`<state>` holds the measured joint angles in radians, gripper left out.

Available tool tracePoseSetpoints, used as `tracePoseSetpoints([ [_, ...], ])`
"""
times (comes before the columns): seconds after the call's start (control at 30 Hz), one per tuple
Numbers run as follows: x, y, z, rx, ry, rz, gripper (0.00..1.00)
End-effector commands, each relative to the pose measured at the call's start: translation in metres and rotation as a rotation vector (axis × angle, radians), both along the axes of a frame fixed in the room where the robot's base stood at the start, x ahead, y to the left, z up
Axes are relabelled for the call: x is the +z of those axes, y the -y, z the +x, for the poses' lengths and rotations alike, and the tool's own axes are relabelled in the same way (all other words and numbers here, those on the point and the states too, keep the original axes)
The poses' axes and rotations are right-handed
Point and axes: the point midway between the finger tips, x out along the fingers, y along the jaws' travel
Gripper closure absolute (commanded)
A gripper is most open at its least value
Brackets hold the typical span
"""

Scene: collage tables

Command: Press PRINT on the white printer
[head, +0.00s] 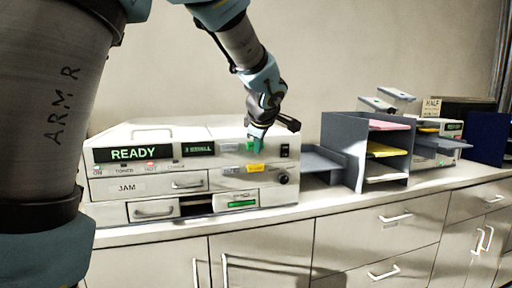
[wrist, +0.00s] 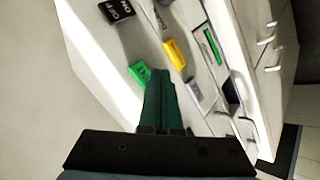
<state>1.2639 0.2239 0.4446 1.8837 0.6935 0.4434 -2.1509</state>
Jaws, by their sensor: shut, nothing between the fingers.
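The white printer (head: 150,187) stands on the counter at the left in the head view, with a lit READY display. My gripper (head: 257,138) is shut and empty, pointing down at the right part of the printer's front. A green button (head: 250,147) is at the fingertips. In the wrist view the shut green fingers (wrist: 158,76) end just beside the green button (wrist: 139,73), partly covering it. I cannot tell whether they touch. Its lettering is too small to read. A yellow button or tag (wrist: 175,54) lies just beyond the fingers.
A black ON/OFF switch (wrist: 117,10) and a grey tag (wrist: 194,90) are also on the printer's front. A grey paper sorter (head: 344,150) with coloured sheets stands right of the printer. Another machine (head: 440,128) stands farther right. The counter front (head: 270,240) has drawers and handles.

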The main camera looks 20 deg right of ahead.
Motion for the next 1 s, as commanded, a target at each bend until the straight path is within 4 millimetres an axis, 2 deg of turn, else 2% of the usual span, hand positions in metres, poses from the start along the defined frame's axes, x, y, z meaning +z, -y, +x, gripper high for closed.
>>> tracePoseSetpoints([
  [1.0, 0.0001, 0.001, 0.0099, 0.0, 0.0, 0.0, 1.0],
])
